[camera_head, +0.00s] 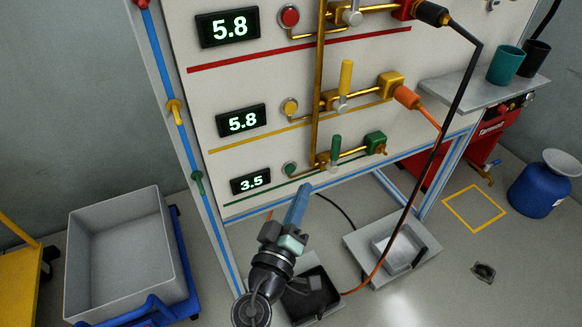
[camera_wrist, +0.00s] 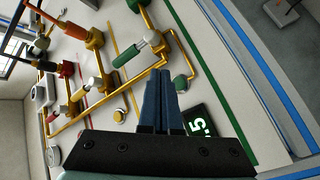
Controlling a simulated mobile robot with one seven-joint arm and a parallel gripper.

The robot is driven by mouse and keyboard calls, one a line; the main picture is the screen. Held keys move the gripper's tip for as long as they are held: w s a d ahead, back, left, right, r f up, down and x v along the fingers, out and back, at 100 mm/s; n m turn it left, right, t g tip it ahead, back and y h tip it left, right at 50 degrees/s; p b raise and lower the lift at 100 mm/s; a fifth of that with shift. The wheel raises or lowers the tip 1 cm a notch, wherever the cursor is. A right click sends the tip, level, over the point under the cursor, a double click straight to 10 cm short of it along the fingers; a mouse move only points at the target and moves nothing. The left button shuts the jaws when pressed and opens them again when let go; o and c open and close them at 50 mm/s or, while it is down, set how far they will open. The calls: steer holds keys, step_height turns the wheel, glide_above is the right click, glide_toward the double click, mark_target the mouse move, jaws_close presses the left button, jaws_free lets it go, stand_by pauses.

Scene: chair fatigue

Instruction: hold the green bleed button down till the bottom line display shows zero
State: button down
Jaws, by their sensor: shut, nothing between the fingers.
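The green bleed button (camera_head: 289,169) is on the panel's bottom line, just above and right of the bottom display (camera_head: 250,183), which reads 3.5. My gripper (camera_head: 304,187) is shut and empty, its blue fingers pointing up at the panel, below and right of the button in the head view. In the wrist view the green button (camera_wrist: 181,84) shows right beside my fingertips (camera_wrist: 162,78), and nothing shows them pressing it. The display (camera_wrist: 198,122) is partly hidden there behind a finger; only ".5" shows.
The green valve handle (camera_head: 336,147) and brass pipe (camera_head: 320,120) stand out near my fingers. Two upper displays (camera_head: 228,27) (camera_head: 242,120) both read 5.8. A black cable and orange hose (camera_head: 435,125) hang at right. A grey bin (camera_head: 120,255) stands at lower left.

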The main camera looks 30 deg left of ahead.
mark_target(290, 170)
steer(key=shift+w+a+b, duration=0.5)
steer(key=shift+w+a, duration=0.45)
steer(key=shift+a, duration=0.25)
stand_by(1.2)
steer(key=shift+w+a+b, duration=0.25)
steer(key=shift+a+b, duration=0.05)
